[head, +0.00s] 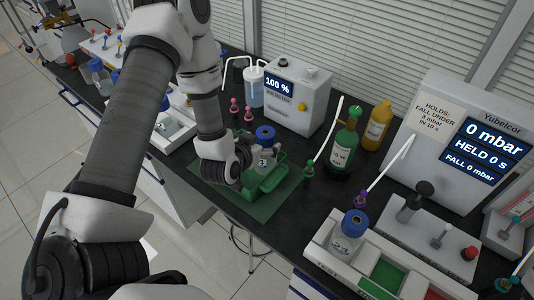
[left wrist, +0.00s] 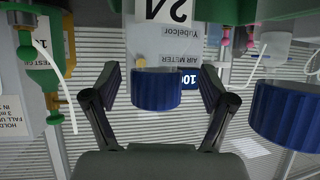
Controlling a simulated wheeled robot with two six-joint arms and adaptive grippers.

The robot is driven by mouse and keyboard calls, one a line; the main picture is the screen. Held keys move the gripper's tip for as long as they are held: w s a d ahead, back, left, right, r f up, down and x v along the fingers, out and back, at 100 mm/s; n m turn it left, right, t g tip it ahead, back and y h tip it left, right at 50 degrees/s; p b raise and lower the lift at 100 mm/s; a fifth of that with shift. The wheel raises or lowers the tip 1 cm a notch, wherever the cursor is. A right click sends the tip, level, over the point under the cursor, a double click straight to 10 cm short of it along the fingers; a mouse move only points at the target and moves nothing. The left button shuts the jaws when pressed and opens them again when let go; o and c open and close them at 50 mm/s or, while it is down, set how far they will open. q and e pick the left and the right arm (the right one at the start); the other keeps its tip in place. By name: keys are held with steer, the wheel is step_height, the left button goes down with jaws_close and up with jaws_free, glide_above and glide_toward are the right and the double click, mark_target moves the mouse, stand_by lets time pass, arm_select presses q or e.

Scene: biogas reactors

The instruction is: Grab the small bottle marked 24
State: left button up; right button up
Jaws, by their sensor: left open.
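The small bottle marked 24 (left wrist: 178,12) shows upside down in the left wrist view, with its blue cap (left wrist: 156,90) between my spread fingers. In the head view a clear bottle with a blue cap (head: 264,136) stands upright in the green tray (head: 277,180); its label is partly hidden by my gripper. My left gripper (head: 244,163) is at this bottle's left side, low over the tray. Its fingers, on either side of the cap in the left wrist view (left wrist: 158,84), are open with gaps beside the cap. My right gripper is out of view.
Another blue-capped bottle (left wrist: 286,112) is close at the right of the left wrist view. A bottle marked 23 (head: 349,230) stands in a white rack (head: 318,243). A green bottle (head: 342,150) and the air meter (head: 296,97) stand behind the tray.

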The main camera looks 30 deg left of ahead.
arm_select(q)
steer(key=x, duration=0.1)
steer(key=b+x, duration=0.1)
steer(key=x, duration=0.3)
steer(key=shift+d+f, duration=0.25)
steer(key=shift+d, duration=0.05)
steer(key=shift+w+a, duration=0.1)
steer(key=shift+w, duration=0.05)
steer(key=shift+r, duration=0.1)
steer(key=shift+s+r, duration=0.1)
steer(key=shift+s, duration=0.2)
steer(key=shift+c, duration=1.4)
steer(key=c, duration=1.1)
steer(key=shift+s, duration=0.1)
